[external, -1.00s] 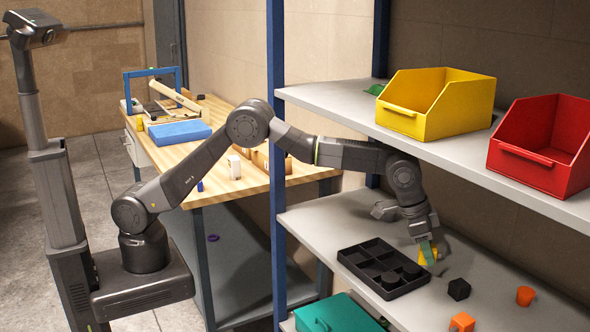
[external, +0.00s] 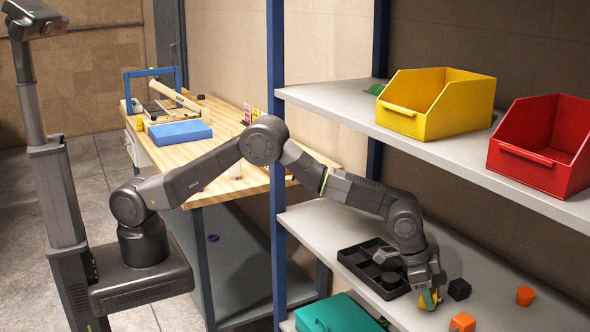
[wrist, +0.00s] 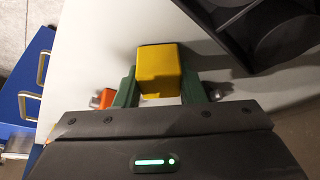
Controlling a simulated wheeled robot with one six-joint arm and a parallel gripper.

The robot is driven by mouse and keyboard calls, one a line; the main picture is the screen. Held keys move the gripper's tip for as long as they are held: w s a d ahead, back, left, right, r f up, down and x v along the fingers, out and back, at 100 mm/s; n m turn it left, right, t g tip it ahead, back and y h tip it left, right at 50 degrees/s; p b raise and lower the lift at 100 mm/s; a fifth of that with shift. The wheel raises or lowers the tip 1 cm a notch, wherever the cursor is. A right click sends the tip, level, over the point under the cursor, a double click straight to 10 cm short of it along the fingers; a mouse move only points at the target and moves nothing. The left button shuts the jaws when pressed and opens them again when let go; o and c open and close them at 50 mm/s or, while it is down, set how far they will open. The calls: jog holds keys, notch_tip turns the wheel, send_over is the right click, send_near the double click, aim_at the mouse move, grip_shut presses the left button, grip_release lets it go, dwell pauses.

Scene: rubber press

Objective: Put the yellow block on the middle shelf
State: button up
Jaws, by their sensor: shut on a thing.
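The yellow block (wrist: 159,70) sits between the two green fingers of my gripper (wrist: 158,88) in the wrist view. In the external view the yellow block (external: 428,299) is partly hidden by the fingers of my gripper (external: 429,297). The gripper is shut on it, low at the middle shelf (external: 333,218), in front of the black tray's right end. Whether the block touches the shelf surface is hard to tell.
A black compartment tray (external: 352,262) lies left of my gripper. A black cube (external: 459,289), an orange piece (external: 525,295) and an orange cube (external: 462,322) lie to the right. Yellow (external: 437,107) and red (external: 540,150) bins stand on the shelf above.

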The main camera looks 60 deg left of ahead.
jog(key=shift+f, duration=0.1)
jog(key=shift+f, duration=0.1)
jog(key=o, duration=1)
jog(key=shift+o, duration=0.2)
jog(key=shift+r, duration=0.35)
jog(key=b+v, duration=0.2)
jog(key=v, duration=0.9)
jog(key=shift+a+r, duration=0.15)
jog(key=shift+r, duration=0.15)
jog(key=shift+s, duration=0.1)
